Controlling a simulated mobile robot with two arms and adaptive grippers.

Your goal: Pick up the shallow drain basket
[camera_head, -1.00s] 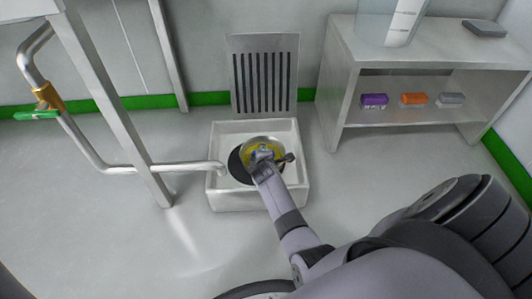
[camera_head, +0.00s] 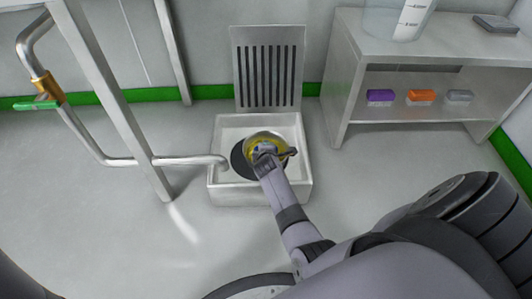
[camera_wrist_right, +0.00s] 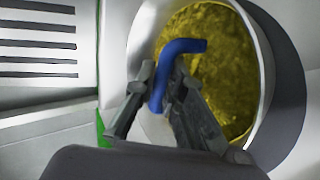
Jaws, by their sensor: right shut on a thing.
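The shallow drain basket (camera_head: 258,136) is a round metal dish with a yellow inside and a blue handle. It is over the white floor basin (camera_head: 222,124), partly covering the dark round drain opening (camera_head: 240,164). My right gripper (camera_head: 265,158) reaches it from the front and hides its near side. In the right wrist view the gripper (camera_wrist_right: 158,105) is shut on the blue handle (camera_wrist_right: 182,47), with the yellow inside of the basket (camera_wrist_right: 228,75) just beyond. The basket looks tilted, and I cannot tell how far it is above the drain. My left gripper is not in view.
A slotted metal plate (camera_head: 268,65) stands upright behind the basin. A metal shelf unit (camera_head: 340,75) at the right holds purple, orange and grey items and a clear vessel (camera_head: 385,24).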

